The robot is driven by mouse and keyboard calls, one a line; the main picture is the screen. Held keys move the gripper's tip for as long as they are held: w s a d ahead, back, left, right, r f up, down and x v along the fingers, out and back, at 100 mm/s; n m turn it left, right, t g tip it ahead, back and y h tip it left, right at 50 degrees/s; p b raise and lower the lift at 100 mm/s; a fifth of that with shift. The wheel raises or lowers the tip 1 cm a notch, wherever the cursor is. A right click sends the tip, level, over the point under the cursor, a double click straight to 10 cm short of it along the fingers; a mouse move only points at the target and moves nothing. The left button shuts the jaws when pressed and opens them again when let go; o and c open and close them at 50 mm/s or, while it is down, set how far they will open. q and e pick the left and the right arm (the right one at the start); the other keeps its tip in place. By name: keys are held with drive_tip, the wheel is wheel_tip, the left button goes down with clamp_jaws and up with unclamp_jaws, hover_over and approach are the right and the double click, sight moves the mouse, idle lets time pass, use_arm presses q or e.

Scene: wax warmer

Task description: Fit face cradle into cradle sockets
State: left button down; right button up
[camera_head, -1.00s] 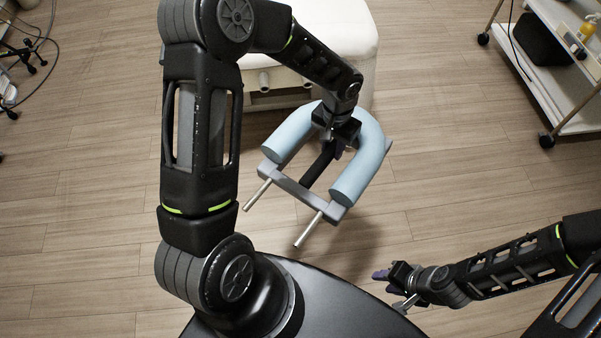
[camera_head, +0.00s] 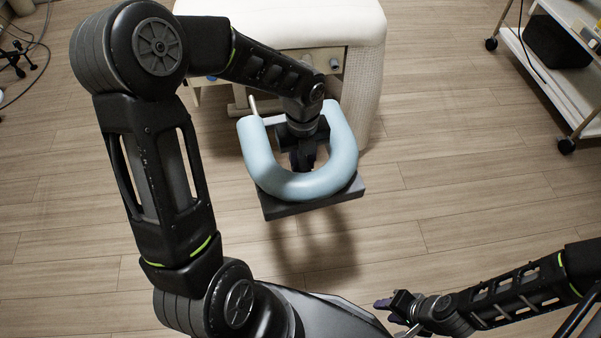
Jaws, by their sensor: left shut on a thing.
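The face cradle (camera_head: 333,171) is a light-blue U-shaped cushion on a grey plate, held in the air above the floor. Its closed curve faces me and its open end faces the bed. One metal rod (camera_head: 254,106) shows past its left arm; the other is hidden. My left gripper (camera_head: 303,160) reaches down inside the U and is shut on the cradle; its fingertips are partly hidden. One round cradle socket (camera_head: 335,64) shows on the bed's front; my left arm blocks the view of the other. My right gripper (camera_head: 388,304) is at the lower right, apart from the cradle.
The white treatment bed (camera_head: 330,22) stands at the top, just beyond the cradle. A wheeled trolley (camera_head: 555,85) with a black item stands at the upper right. Cables lie on the floor at the upper left. The wooden floor (camera_head: 460,180) at right of the cradle is clear.

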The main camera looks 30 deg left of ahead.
use_arm(q)
drive_tip(key=shift+s+a+f+m, duration=0.15)
drive_tip(key=shift+f+m, duration=0.1)
drive_tip(key=shift+m, duration=0.65)
use_arm(e)
drive_tip(key=shift+f, duration=0.5)
drive_tip(key=shift+r, duration=0.1)
